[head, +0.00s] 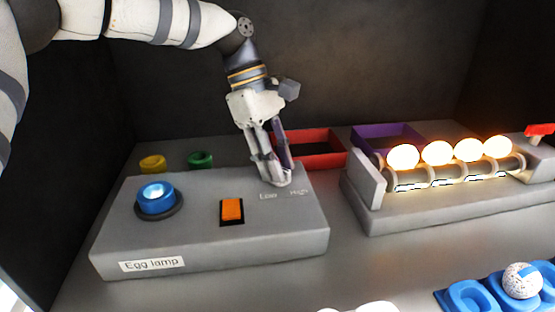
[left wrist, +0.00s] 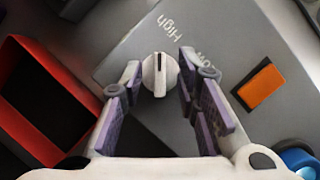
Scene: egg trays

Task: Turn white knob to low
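The white knob (left wrist: 160,76) shows in the left wrist view, on the grey lamp box (head: 130,225). Its dark line points up in that picture, roughly towards the printed "High" (left wrist: 168,25); "Low" (left wrist: 206,60) is to the right, partly covered by a finger. My left gripper (head: 277,180) reaches down to the back right of the box. In the left wrist view its fingers (left wrist: 158,82) stand apart on either side of the knob; I cannot tell whether they touch it. The gripper hides the knob in the head view. My right gripper is not in view.
The box also carries an orange switch (head: 232,209) and a lit blue button (head: 156,197). A red tray (head: 328,150) and a purple tray (head: 385,134) stand behind. A rack with several glowing eggs (head: 438,153) is to the right. A blue egg tray (head: 470,296) is at front right.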

